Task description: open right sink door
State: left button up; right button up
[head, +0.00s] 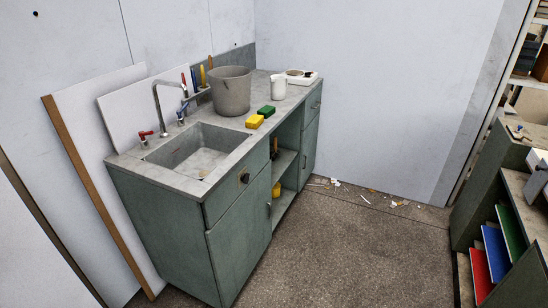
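A green sink cabinet (160,225) with a grey stone-like top stands against the wall in the head view. Below the sink basin (200,150) is a green door (238,240), which looks closed, with a small dark handle (268,210) near its right edge. A panel with a dark round knob (244,177) sits above it. Farther right, past an open shelf section (284,165), is a second, narrower green door (308,150), which also looks closed. Which one the task calls the right sink door I cannot tell. Neither of my grippers is in view.
The floor (340,245) before the cabinet is mostly clear, with scattered debris (370,194) near the back wall. A shelf unit (465,215) with coloured boards stands at right. A bucket (230,92), sponges (254,121) and a faucet (158,105) are on the counter.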

aim_at(309, 137)
jog(key=i+l+u, duration=0.55)
jog(key=i+l, duration=0.3)
jog(key=i+l+u, duration=0.3)
jog(key=l, duration=0.3)
